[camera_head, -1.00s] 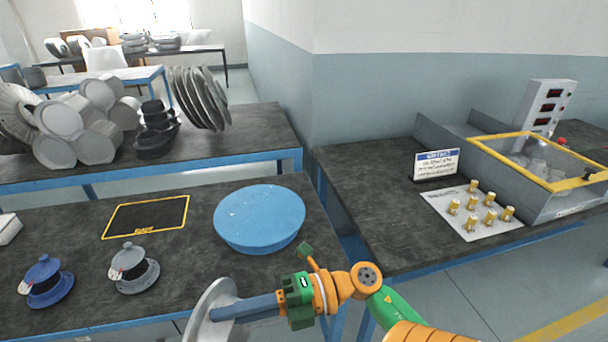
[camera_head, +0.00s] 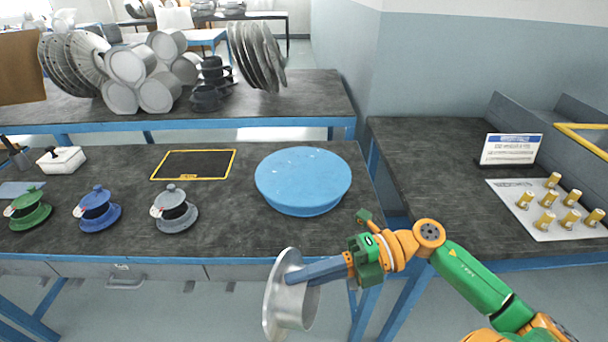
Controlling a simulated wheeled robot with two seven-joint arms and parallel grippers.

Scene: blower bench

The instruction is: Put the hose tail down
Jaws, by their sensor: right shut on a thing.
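The hose tail (camera_head: 290,300) is a silver, hollow metal piece with a wide flared rim. My right gripper (camera_head: 308,273) is shut on its wall. It holds the hose tail in the air, tilted, in front of the bench's front edge and apart from the bench top (camera_head: 235,222). The gripper's fingers hide part of the hose tail. On the bench, a dark rectangular mat with a yellow border (camera_head: 183,178) lies empty, left of a round blue turntable-like disc (camera_head: 303,178) with nothing on it. My left gripper is not in view.
Green (camera_head: 29,210), blue (camera_head: 98,210) and grey (camera_head: 174,209) flanged parts stand at the bench's front left. A white box (camera_head: 61,160) is behind them. A right-hand bench holds a sign (camera_head: 510,150) and a white sheet with brass fittings (camera_head: 520,208). Metal parts crowd the back bench.

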